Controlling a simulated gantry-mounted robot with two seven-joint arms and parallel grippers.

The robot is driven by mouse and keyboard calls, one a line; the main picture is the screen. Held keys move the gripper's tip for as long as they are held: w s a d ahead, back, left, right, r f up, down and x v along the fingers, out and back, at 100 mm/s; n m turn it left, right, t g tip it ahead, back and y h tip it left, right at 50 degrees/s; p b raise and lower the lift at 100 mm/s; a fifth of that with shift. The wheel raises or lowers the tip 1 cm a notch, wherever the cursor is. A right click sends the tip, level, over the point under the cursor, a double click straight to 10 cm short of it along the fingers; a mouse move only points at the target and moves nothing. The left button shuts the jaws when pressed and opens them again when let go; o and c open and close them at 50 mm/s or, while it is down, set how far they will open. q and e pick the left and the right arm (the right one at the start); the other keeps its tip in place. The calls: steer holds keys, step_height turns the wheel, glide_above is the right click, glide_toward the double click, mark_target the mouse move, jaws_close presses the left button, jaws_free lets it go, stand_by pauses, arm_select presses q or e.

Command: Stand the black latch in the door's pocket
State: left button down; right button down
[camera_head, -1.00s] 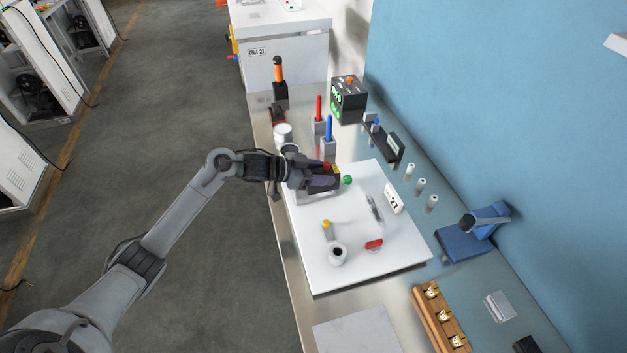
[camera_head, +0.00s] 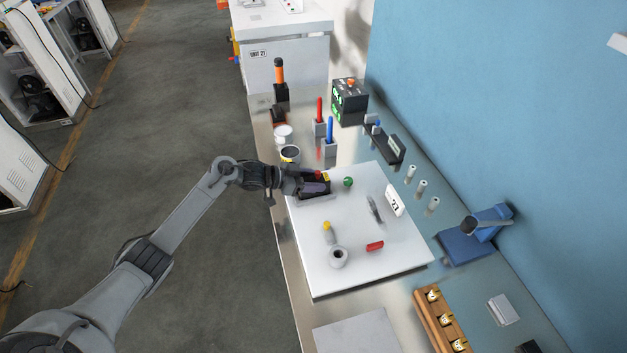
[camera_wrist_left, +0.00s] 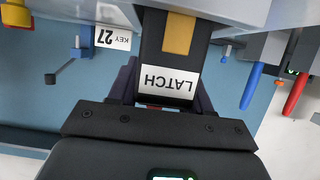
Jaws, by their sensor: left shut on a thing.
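My left gripper (camera_head: 314,187) is over the far left part of the white panel (camera_head: 300,240), which I take to be the door. It is shut on the black latch (camera_head: 325,179), which shows small and partly hidden behind the fingers in the head view. In the left wrist view the latch (camera_wrist_left: 150,50) is a black block with a yellow patch and a white label reading LATCH, upside down, between dark purple fingers. I cannot make out the pocket, or whether the latch touches the panel. My right gripper is not in view.
A green ball (camera_head: 348,181) sits just right of the gripper. Cups (camera_head: 290,153) and red and blue sticks (camera_head: 330,130) stand behind.

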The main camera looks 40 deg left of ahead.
arm_select(q)
steer(key=shift+f, duration=0.15)
steer(key=shift+c, duration=2.4)
jaws_free()
steer(key=shift+s+a+r, duration=0.35)
steer(key=shift+r, duration=0.05)
steer(key=v, duration=1.1)
steer(key=shift+p, duration=0.4)
